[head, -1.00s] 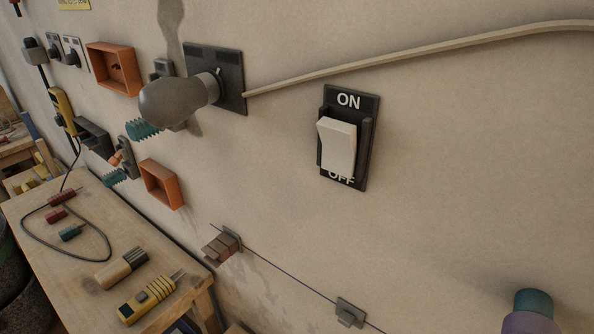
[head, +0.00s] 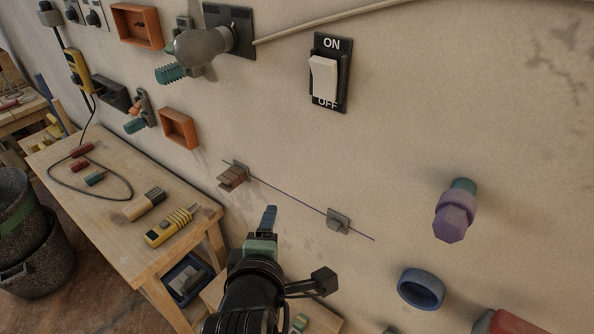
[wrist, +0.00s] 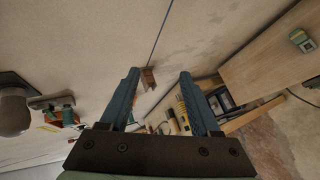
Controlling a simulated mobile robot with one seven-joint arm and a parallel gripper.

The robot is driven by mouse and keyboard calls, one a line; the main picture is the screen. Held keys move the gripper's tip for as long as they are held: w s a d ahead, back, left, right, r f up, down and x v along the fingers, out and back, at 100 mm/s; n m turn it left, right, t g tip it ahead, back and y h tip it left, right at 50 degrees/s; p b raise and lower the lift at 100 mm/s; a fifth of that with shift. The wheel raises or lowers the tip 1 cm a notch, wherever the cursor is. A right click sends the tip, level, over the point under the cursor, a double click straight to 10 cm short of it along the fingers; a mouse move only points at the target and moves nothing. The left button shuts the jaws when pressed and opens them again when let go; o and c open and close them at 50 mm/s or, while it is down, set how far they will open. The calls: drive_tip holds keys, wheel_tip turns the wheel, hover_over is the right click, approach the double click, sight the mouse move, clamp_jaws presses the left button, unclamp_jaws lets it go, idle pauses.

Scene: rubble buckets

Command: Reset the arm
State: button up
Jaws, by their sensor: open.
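My gripper (head: 268,222) is in the lower middle of the head view, in front of the wall and to the right of the wooden workbench (head: 150,265). In the wrist view my gripper (wrist: 160,95) shows two blue fingers spread apart with nothing between them. A white rocker switch (head: 323,78) on a black plate marked ON and OFF is on the wall, up and to the right of my gripper and apart from it.
A grey bulb-shaped fixture (head: 203,47) and orange boxes (head: 179,128) are on the wall. A thin rod with a brown block (head: 232,177) runs near my gripper. A purple bolt (head: 453,217) and blue ring (head: 421,289) are at right. Black buckets (head: 38,265) stand at left.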

wheel_tip(320, 180, up, 27)
drive_tip(key=d+m+t+p, duration=0.2)
drive_tip(key=m+t, duration=0.6)
drive_tip(key=m, duration=0.1)
drive_tip(key=s+d+r+m+t, duration=0.1)
drive_tip(key=s+r+m+t, duration=0.2)
drive_tip(key=r, duration=0.7)
drive_tip(key=s+d+r+m+t+p, duration=0.1)
drive_tip(key=s+r+m+t, duration=0.2)
drive_tip(key=r, duration=0.8)
drive_tip(key=s+m, duration=0.2)
drive_tip(key=s, duration=0.2)
drive_tip(key=shift+s+d+t, duration=0.15)
drive_tip(key=shift+t, duration=0.25)
drive_tip(key=shift+o, duration=0.4)
